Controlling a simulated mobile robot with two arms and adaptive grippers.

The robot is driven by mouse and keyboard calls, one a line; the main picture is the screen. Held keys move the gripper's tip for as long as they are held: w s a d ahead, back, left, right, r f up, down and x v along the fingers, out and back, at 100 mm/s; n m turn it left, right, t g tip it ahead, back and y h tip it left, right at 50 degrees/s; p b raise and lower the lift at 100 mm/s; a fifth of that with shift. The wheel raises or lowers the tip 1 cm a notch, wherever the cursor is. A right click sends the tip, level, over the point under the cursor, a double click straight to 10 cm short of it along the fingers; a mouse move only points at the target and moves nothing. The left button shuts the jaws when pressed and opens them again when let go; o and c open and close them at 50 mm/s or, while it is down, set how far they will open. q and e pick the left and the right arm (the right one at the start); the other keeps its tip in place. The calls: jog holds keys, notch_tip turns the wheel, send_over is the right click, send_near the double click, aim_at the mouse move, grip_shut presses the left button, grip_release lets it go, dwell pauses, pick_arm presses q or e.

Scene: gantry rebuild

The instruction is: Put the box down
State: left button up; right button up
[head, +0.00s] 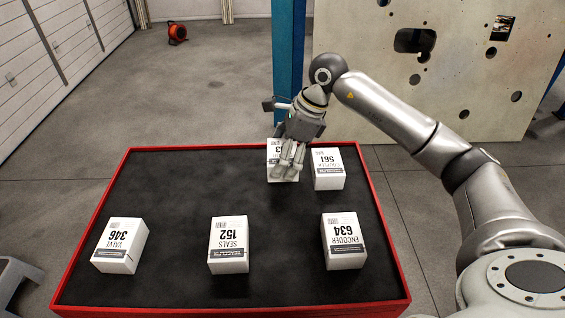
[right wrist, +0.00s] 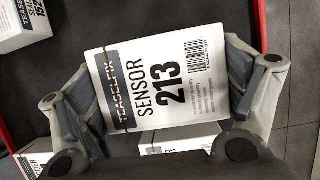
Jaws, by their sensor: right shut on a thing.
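My right gripper (head: 287,163) is over the far side of the table, shut on a white box. In the right wrist view this box reads SENSOR 213 (right wrist: 160,85), with one finger pad on each side of it. In the head view the gripper hides much of the box (head: 273,150). It is close to the left of the box marked 561 (head: 328,170). I cannot tell whether its underside touches the table. My left gripper is not in view.
The black table top (head: 180,190) has a red rim. Boxes VALVE 346 (head: 120,245), SEALS 152 (head: 228,244) and ENCODER 634 (head: 344,240) stand along the near side. The far left and middle are clear. A blue post (head: 287,60) rises behind the table.

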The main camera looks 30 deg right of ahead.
jog(key=f, duration=0.1)
jog(key=f+p, duration=0.1)
jog(key=f, duration=0.1)
jog(key=shift+w+d, duration=0.1)
jog(key=shift+w, duration=0.15)
jog(key=shift+f+p, duration=0.3)
jog(key=shift+f, duration=0.1)
jog(key=shift+f, duration=0.1)
jog(key=o, duration=0.9)
jog(key=shift+o, duration=0.2)
